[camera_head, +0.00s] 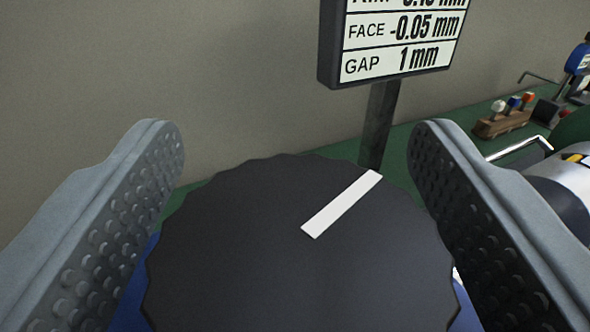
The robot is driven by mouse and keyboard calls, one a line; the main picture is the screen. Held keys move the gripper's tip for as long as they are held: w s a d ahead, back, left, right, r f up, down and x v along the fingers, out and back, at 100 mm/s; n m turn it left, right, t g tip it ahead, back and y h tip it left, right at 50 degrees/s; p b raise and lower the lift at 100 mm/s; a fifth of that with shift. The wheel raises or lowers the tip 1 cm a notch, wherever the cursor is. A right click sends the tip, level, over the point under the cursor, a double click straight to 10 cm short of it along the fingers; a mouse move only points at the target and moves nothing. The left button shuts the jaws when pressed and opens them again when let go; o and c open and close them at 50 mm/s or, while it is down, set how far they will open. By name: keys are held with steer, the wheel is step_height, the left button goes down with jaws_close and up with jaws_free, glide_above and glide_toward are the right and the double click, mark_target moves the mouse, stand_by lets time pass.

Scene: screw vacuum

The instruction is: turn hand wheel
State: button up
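The hand wheel (250,250) is a large dark grey disc with a scalloped rim. It fills the lower middle of the view, and its lower part is cut off by the picture edge. A white stripe (342,204) on its face points to the upper right. My gripper (295,170) is open, with one studded grey finger on each side of the wheel. A gap shows between the left finger and the rim. The right finger is close to the rim, and I cannot tell whether it touches.
A sign (400,40) on a dark post (379,125) stands behind the wheel, reading FACE -0.05 mm and GAP 1 mm. A green bench top (430,122) holds a wooden block with coloured knobs (503,118) and metal machine parts (565,180) at the right. A plain wall is behind.

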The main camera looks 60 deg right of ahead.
steer(key=v, duration=1.7)
steer(key=shift+a, duration=0.25)
steer(key=shift+f, duration=0.1)
